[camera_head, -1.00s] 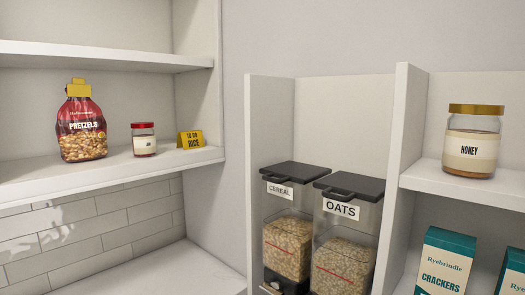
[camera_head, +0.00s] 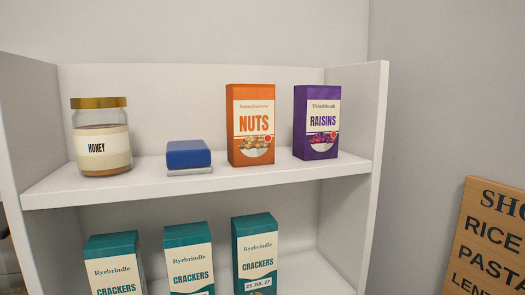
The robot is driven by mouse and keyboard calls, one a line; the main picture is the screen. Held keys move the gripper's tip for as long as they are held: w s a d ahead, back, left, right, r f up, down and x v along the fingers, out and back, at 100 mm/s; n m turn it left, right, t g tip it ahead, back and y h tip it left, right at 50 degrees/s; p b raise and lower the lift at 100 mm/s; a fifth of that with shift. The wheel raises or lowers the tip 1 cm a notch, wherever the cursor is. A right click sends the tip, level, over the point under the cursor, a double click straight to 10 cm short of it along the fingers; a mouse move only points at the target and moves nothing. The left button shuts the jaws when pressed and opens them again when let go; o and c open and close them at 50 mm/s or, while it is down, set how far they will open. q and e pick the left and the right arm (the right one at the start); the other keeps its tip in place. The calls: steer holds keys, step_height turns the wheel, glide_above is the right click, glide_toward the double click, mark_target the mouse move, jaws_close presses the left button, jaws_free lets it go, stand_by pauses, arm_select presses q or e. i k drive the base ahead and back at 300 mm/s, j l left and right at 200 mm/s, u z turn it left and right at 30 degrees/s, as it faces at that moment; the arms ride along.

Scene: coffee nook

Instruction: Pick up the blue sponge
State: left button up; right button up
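The blue sponge (camera_head: 188,154) lies on the upper white shelf, toward its front edge. It has a blue top, and a thin pale grey layer or piece shows under it at the front. It sits between the honey jar on its left and the orange nuts box on its right, with a gap on each side. Neither of my grippers shows in the head view.
The honey jar (camera_head: 101,137), orange nuts box (camera_head: 250,125) and purple raisins box (camera_head: 317,122) stand on the upper shelf (camera_head: 130,184). Three teal crackers boxes (camera_head: 189,262) stand below. A white side panel (camera_head: 364,150) closes the right; a wooden list board (camera_head: 490,240) is beyond.

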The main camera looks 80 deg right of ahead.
mark_target(189, 156)
steer(key=z, duration=2)
